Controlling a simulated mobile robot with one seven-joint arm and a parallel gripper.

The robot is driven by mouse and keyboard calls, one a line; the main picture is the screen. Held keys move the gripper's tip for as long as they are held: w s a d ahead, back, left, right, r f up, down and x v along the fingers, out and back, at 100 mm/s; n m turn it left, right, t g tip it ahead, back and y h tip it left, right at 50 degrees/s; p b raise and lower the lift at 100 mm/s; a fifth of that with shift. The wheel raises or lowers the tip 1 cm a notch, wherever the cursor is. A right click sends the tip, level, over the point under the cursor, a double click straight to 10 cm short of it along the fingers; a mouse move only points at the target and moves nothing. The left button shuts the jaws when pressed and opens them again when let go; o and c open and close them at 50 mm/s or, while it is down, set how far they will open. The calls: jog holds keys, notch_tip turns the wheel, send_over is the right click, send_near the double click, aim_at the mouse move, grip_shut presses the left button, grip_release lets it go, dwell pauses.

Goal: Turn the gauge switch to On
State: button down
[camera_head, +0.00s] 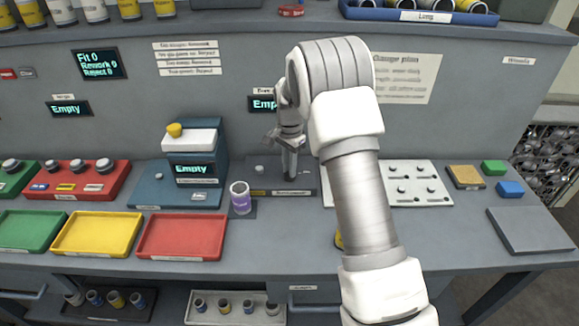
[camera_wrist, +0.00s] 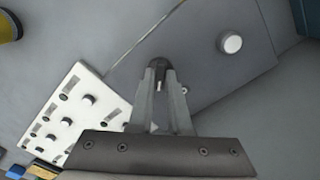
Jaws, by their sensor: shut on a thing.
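The gauge switch (camera_wrist: 159,63) shows in the wrist view as a small dark rounded knob on a grey plate. My gripper (camera_wrist: 160,75) has its two fingers closed around the knob. A small light mark shows between the fingers, but I cannot read the switch's setting. In the head view my gripper (camera_head: 290,176) points down at the grey gauge station (camera_head: 307,180) at the back of the bench, and the fingers hide the switch. A round white button (camera_wrist: 231,43) sits on the same plate, apart from the fingers; it also shows in the head view (camera_head: 258,170).
A white board (camera_head: 433,192) with several knobs lies right of the gauge station. A purple-and-white cup (camera_head: 240,198) stands in front-left of it. A blue device with an "Empty" display (camera_head: 194,170) stands left.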

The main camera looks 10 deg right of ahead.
jog(key=shift+m, duration=1.3)
jog(key=c, duration=0.9)
grip_release()
jog(key=shift+o, duration=0.2)
jog(key=shift+r, duration=0.1)
notch_tip(320, 180, up, 17)
jog(key=p, duration=0.1)
jog(key=shift+r, duration=0.15)
